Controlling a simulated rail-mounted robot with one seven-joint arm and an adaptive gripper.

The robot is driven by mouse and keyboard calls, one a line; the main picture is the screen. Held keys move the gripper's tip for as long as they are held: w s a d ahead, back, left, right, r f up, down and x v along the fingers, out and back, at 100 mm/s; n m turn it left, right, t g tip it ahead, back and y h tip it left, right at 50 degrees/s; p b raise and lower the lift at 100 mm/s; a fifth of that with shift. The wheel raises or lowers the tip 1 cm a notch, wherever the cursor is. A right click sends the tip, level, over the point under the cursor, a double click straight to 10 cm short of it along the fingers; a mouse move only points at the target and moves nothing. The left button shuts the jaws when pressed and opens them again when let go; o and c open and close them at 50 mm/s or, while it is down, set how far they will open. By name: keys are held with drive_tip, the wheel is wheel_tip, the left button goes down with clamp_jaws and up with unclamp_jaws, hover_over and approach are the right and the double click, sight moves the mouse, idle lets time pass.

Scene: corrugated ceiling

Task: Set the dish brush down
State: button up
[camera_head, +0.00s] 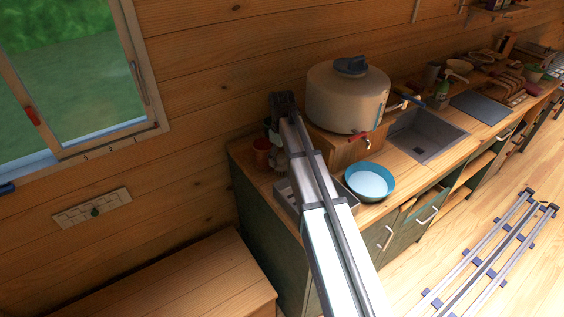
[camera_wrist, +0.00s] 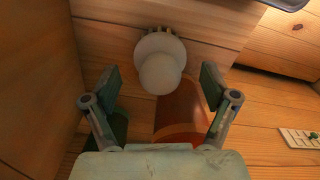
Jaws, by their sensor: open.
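The dish brush (camera_wrist: 160,62) shows in the wrist view as a pale, rounded shape with short bristles at its upper edge. It lies between the two fingers of my gripper (camera_wrist: 160,90), with a visible gap on either side. My gripper is open. A reddish-brown cup (camera_wrist: 182,105) is just below the brush in that view; I cannot tell whether the brush rests in it or touches it. In the head view my gripper (camera_head: 283,104) is at the counter's back left corner, and the brush cannot be made out there.
The reddish cup also shows in the head view (camera_head: 262,154), left of my arm. A large beige water tank (camera_head: 345,98) stands close to the right. A blue bowl (camera_head: 352,181) sits on the counter front, with a sink (camera_head: 428,138) beyond. The wooden wall is close behind.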

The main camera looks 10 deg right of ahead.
sight(282, 156)
wheel_tip(282, 156, up, 8)
drive_tip(key=shift+r+b, duration=0.25)
drive_tip(key=shift+b, duration=0.65)
drive_tip(key=shift+o, duration=0.5)
drive_tip(key=shift+r, duration=0.75)
